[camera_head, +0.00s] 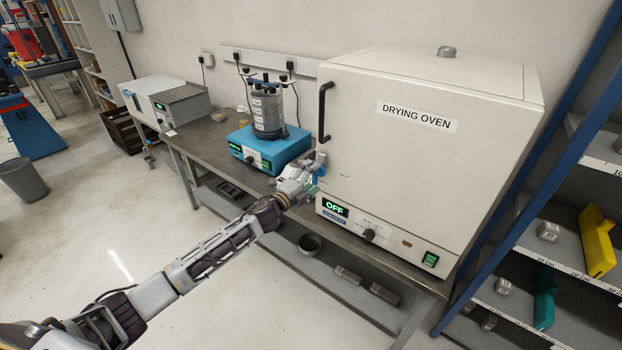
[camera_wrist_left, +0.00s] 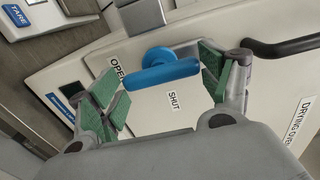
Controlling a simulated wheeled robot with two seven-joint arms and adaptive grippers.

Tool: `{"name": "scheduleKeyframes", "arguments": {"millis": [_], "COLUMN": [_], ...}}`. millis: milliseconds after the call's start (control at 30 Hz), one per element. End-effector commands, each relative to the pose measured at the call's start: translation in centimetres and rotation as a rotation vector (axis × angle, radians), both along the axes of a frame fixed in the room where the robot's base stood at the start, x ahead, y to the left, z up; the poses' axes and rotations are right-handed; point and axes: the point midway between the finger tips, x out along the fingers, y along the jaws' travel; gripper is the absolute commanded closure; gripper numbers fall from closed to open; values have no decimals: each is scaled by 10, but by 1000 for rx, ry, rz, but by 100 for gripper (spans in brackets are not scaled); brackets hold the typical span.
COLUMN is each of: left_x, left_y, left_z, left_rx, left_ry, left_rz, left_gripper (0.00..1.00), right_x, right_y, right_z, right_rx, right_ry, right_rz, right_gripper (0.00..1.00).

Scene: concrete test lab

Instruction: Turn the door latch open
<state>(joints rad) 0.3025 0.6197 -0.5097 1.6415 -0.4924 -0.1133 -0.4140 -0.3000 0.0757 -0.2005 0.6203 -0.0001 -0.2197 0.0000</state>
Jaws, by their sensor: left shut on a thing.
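The drying oven (camera_head: 420,140) is a large cream box on the bench with its door closed. Its latch is a blue lever on a round blue hub, seen in the wrist view (camera_wrist_left: 162,75) between the green finger pads. OPEN (camera_wrist_left: 117,70) and SHUT (camera_wrist_left: 174,101) labels are on the oven beside it. The lever's left end lies near the OPEN label; its exact setting is hard to tell. My left gripper (camera_head: 304,180) is at the oven's left front edge, shut on the latch; its fingers partly hide the latch in the head view. My right gripper is not in view.
A black door handle (camera_head: 324,112) stands out above the latch. A blue sieve shaker (camera_head: 270,148) stands close left of the gripper on the bench (camera_head: 208,143). Below are the oven's OFF display (camera_head: 335,207) and knob. A blue-framed shelf rack is at the right.

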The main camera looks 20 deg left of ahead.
Motion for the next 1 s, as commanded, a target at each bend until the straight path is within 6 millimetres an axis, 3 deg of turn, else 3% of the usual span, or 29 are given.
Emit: {"name": "scheduleKeyframes", "arguments": {"millis": [100, 133, 300, 667, 1000], "left_x": [0, 0, 0, 0, -9], "left_y": [0, 0, 0, 0, 4], "left_z": [-1, -1, -1, 0, -1], "left_rx": [5, 5, 4, 1, 2], "left_ry": [0, 0, 1, 1, 2], "left_rz": [-1, -1, 0, 0, 0], "left_gripper": [45, 20, 0, 0, 0], "right_x": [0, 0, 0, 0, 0], "right_y": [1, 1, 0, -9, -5], "right_z": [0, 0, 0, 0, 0], "right_rx": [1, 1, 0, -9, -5], "right_ry": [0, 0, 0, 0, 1], "right_rz": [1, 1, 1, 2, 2], "right_gripper": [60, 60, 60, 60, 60]}}
